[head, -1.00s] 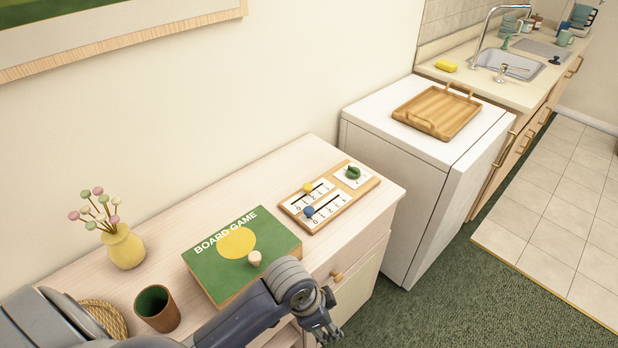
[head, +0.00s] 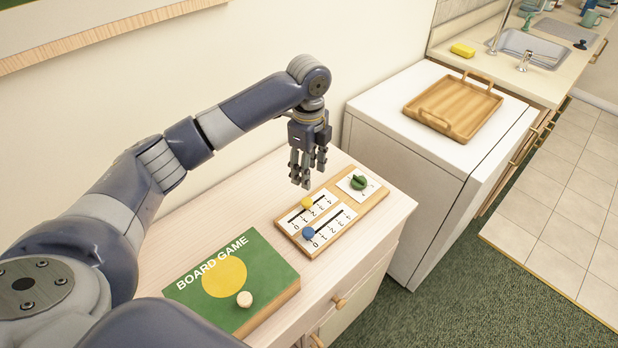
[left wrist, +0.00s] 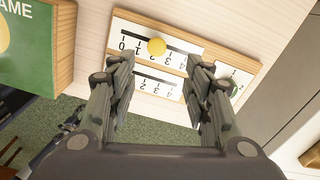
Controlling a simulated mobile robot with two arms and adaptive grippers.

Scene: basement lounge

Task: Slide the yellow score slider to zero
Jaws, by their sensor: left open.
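The wooden score board (head: 349,222) lies on the cabinet top, with two numbered white tracks. The yellow slider (head: 307,202) sits on the track nearer the wall. In the left wrist view the yellow slider (left wrist: 156,46) is around the 2, between the 1 and the 3. The blue slider (head: 308,232) is near the 0 of the other track; it is hidden in the left wrist view. My left gripper (head: 306,177) is open and empty above the wall side of the board, pointing down. In the left wrist view its fingers (left wrist: 160,62) straddle the yellow slider in the picture, apart from it.
A green knob (head: 359,182) sits on the board's right end. A green board game box (head: 252,261) with a pale peg (head: 244,299) lies left of the board. A white appliance (head: 378,103) with a wooden tray (head: 440,121) stands to the right.

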